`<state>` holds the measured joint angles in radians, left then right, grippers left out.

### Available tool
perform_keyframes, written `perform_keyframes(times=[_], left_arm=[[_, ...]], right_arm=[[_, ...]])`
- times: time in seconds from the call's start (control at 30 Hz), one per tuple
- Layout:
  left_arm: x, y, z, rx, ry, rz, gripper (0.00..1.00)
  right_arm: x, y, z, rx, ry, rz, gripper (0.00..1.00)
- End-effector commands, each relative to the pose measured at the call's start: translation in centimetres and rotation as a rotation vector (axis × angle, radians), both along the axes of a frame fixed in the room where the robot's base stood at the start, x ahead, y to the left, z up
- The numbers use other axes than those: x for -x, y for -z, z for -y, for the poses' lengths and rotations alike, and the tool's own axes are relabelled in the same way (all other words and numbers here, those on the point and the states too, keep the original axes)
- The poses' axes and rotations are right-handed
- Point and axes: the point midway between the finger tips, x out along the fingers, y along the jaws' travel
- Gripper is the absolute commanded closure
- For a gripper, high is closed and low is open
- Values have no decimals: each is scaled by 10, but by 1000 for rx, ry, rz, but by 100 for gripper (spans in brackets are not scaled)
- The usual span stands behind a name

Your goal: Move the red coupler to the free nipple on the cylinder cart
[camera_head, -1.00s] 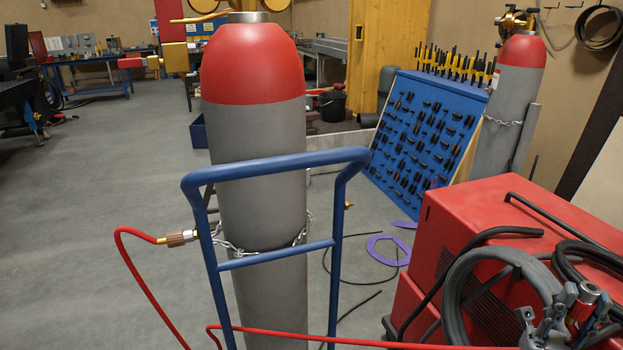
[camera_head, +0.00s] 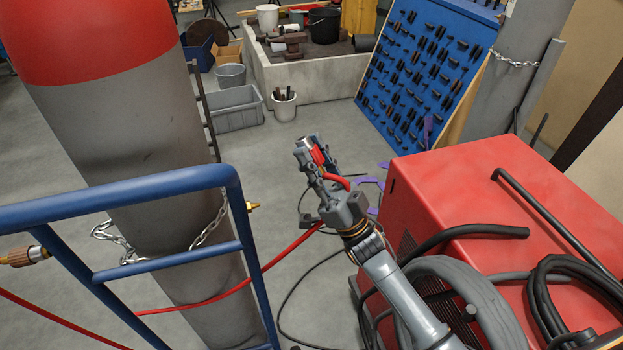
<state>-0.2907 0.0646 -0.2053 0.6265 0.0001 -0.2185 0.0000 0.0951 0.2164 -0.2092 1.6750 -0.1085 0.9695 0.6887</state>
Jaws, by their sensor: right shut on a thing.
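My right gripper (camera_head: 316,153) is in the middle of the picture, on an arm that comes in from the lower right. It is shut on the red coupler (camera_head: 319,155), which shows only partly between the fingers. A red hose (camera_head: 337,183) curves out from the coupler by the gripper. A bare brass nipple (camera_head: 252,206) sticks out at the right side of the blue cylinder cart (camera_head: 205,177); the gripper is apart from it, to its right and higher in the picture. A brown ribbed coupler (camera_head: 27,256) sits at the cart's left. My left gripper is not in view.
A grey cylinder with a red top (camera_head: 120,130) stands chained in the cart. A red machine (camera_head: 500,205) with thick dark coiled hoses (camera_head: 470,290) fills the lower right. A red hose (camera_head: 215,297) crosses behind the cart frame. Floor between cart and machine is mostly clear, with a thin black cable.

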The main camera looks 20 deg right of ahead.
Motion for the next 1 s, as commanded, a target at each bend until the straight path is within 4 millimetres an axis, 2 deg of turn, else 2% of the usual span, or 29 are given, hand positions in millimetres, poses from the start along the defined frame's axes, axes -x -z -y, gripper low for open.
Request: perform_keyframes(times=[0.1, 0.27, 0.4, 0.53, 0.67, 1.0], left_arm=[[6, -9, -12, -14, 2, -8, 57], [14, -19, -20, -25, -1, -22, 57], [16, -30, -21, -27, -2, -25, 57], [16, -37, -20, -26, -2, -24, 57], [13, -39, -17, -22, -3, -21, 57], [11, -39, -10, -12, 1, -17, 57]], right_arm=[[3, 2, -6, 170, -222, -115, 100], [5, 14, -13, 452, -513, -240, 100], [8, 37, -12, 746, -698, -321, 100], [12, 60, -5, 901, -727, -371, 100], [13, 71, 0, 960, -715, -396, 100], [13, 73, -27, 965, -713, -397, 100]])
